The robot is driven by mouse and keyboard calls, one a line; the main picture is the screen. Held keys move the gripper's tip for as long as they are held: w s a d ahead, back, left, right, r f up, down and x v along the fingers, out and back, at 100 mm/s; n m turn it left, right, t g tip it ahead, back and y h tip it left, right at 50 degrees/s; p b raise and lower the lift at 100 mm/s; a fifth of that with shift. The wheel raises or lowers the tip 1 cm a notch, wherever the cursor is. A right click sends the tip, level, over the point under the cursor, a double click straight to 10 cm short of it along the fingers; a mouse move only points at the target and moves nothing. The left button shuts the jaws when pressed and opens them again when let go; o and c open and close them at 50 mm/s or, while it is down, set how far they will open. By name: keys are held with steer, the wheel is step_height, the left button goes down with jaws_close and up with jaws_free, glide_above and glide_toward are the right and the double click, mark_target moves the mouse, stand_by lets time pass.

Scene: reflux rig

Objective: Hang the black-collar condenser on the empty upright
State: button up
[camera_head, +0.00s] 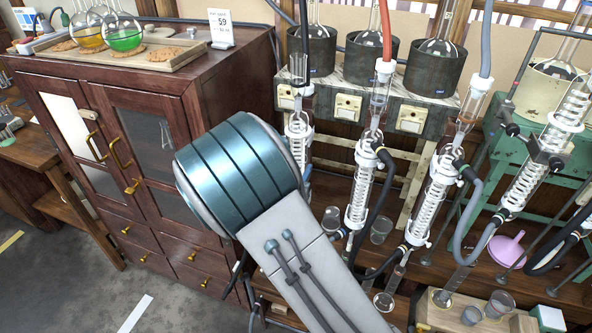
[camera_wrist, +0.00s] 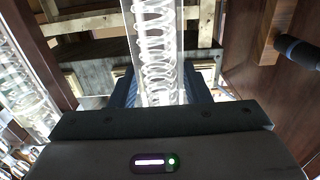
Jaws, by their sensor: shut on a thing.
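In the wrist view my gripper (camera_wrist: 160,95) is shut around a clear glass condenser (camera_wrist: 158,45) with a coil inside; its collar is out of this view. In the head view my arm hides the gripper. A coil condenser (camera_head: 298,130) shows just beyond the arm, with dark fittings near its top and its lower part hidden; it appears to be the held one. I cannot make out an empty upright for certain; the arm covers part of the rig.
More coil condensers with hoses stand to the right, one at the middle (camera_head: 361,185) and one beside it (camera_head: 437,195). Heating mantles (camera_head: 372,58) with flasks line the shelf behind. A wooden cabinet (camera_head: 110,130) stands left. A pink funnel (camera_head: 507,249) lies low right.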

steer(key=shift+f+b, duration=0.65)
steer(key=o, duration=1.2)
steer(key=shift+o, duration=0.2)
steer(key=shift+s, duration=0.1)
steer(key=b+v, duration=0.2)
steer(key=v, duration=1.1)
steer(key=shift+s+b, duration=0.35)
steer(key=shift+w+a, duration=0.1)
